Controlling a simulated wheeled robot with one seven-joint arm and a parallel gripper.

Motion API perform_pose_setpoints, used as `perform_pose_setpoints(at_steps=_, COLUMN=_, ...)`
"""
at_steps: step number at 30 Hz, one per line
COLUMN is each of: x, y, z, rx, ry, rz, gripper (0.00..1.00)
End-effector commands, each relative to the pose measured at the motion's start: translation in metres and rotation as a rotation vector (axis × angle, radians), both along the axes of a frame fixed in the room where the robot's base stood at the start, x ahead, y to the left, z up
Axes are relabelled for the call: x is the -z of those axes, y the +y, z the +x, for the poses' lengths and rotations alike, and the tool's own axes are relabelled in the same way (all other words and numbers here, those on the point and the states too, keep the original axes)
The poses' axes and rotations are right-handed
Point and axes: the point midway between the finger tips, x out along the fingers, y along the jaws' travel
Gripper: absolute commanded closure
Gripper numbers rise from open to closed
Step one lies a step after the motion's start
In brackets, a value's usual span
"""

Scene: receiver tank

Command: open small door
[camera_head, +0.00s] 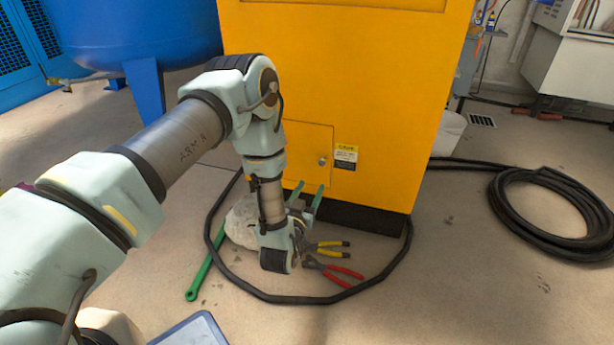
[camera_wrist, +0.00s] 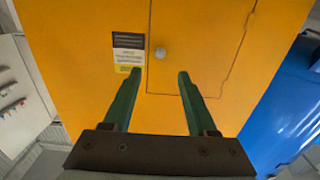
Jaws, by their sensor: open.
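The small door (camera_head: 309,150) is a yellow panel low on the front of the yellow cabinet (camera_head: 340,60). It looks shut, flush with the cabinet face. Its round grey knob (camera_head: 322,161) sits near the door's right edge in the head view. In the wrist view the small door (camera_wrist: 205,45) lies to the right, with the knob (camera_wrist: 160,53) at its left edge. My gripper (camera_head: 307,189) has two green fingers pointing at the cabinet. In the wrist view my gripper (camera_wrist: 159,76) is open and empty. The knob shows above and between the fingertips, apart from them.
A label (camera_head: 345,156) is beside the door. Pliers with yellow handles (camera_head: 330,246) and red handles (camera_head: 335,270) lie on the floor beneath my arm. A black hose (camera_head: 300,300) loops around them. A blue tank (camera_head: 140,30) stands at left. Floor at right front is clear.

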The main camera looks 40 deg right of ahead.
Motion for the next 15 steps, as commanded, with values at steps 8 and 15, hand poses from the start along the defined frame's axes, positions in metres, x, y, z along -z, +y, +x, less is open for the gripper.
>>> perform_pose_setpoints(at_steps=8, x=0.002, y=-0.029, z=0.018, rx=0.000, ry=-0.005, rz=-0.008, gripper=0.42)
perform_pose_setpoints(at_steps=15, x=0.002, y=-0.066, z=0.042, rx=0.000, ry=-0.004, rz=-0.007, gripper=0.42)
